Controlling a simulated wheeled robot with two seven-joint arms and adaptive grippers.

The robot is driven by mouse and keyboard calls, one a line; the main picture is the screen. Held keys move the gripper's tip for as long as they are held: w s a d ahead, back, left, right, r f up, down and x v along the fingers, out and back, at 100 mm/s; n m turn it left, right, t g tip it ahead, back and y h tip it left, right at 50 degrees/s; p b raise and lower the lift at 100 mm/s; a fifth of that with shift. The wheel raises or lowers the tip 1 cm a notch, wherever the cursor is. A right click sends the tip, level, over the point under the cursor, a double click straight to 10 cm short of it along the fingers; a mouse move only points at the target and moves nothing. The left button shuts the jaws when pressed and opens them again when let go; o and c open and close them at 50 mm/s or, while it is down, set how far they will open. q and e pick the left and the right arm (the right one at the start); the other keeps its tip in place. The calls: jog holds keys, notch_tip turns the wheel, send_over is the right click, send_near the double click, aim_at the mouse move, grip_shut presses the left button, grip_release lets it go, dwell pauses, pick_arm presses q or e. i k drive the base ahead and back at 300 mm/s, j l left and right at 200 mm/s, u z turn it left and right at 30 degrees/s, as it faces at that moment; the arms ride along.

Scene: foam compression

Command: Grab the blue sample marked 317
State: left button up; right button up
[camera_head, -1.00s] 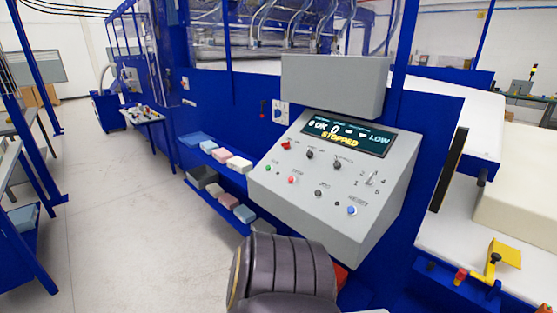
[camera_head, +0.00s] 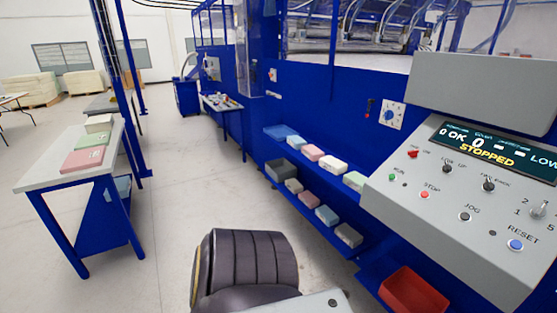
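A light blue block (camera_head: 283,132) lies at the far end of the upper blue shelf. Another light blue block (camera_head: 326,215) lies on the lower shelf, between a pink block and a grey one. A blue-grey piece (camera_head: 122,187) shows under the left table. I cannot read any number on these blocks, so I cannot tell which is marked 317. Neither gripper is in view.
The grey control console (camera_head: 450,215) stands at the right, its display reading STOPPED. A red bin (camera_head: 414,290) is below it. Pink, white and green blocks share the shelves. A table (camera_head: 50,172) with green and pink blocks stands left. The floor between is clear.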

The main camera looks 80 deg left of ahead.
aim_at(295, 142)
jog(key=k+j+u, duration=0.45)
jog(key=j+u, duration=0.15)
jog(key=k+j+u, duration=0.15)
jog(key=j+u, duration=0.15)
jog(key=k+j+u, duration=0.1)
jog(key=j+u, duration=0.2)
jog(key=j, duration=0.2)
jog(key=j+u, duration=0.35)
jog(key=k+j, duration=0.05)
jog(key=j, duration=0.05)
